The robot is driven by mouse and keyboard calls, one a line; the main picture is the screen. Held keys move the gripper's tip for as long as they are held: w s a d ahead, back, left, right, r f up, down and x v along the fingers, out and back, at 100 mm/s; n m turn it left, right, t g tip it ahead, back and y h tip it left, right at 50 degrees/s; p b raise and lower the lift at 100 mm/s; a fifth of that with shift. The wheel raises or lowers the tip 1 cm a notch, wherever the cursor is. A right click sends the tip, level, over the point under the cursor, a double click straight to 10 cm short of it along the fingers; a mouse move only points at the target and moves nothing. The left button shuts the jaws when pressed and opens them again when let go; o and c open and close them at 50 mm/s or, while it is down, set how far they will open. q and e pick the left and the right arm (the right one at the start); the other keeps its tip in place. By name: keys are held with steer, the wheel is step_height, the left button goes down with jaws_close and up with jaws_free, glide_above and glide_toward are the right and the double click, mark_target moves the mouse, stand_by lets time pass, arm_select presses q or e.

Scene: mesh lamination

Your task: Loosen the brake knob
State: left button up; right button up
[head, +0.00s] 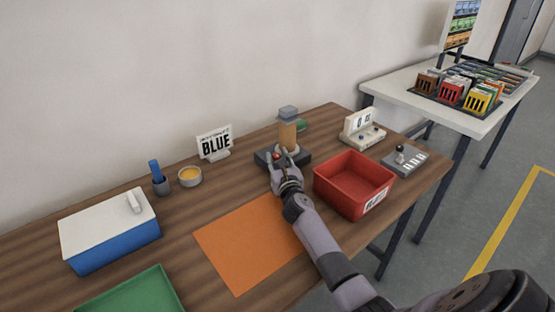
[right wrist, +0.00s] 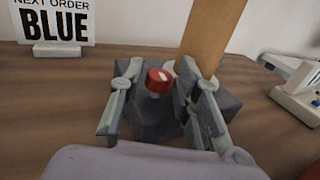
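The brake knob (right wrist: 159,79) is a red round cap with a white mark, on a dark grey base (right wrist: 152,120). In the head view the knob (head: 277,156) is a small red spot between the fingers of my right gripper (head: 281,158). In the right wrist view my right gripper (right wrist: 160,100) is open, with one finger on each side of the knob. Gaps show beside the knob, and I cannot see any contact. A tan upright block (head: 287,134) with a grey top stands on the base behind the knob. My left gripper is not in view.
A red bin (head: 354,184) stands close to the right of my right arm. An orange mat (head: 245,240) lies in front. A BLUE sign (head: 214,144), a small bowl (head: 190,176) and a blue box with a white lid (head: 108,232) are to the left. A counter display (head: 362,131) stands at the right.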

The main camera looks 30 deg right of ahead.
steer(key=shift+w, duration=0.1)
steer(key=shift+c, duration=0.2)
jaws_close()
steer(key=shift+d+r+n+y+p, duration=0.2)
steer(key=shift+n+y+p, duration=0.3)
steer(key=shift+p, duration=0.4)
steer(key=shift+f+t+y+p, duration=0.15)
steer(key=shift+t+y+p, duration=0.15)
steer(key=shift+y, duration=0.3)
steer(key=shift+a, duration=0.1)
steer(key=shift+o, duration=0.2)
jaws_free()
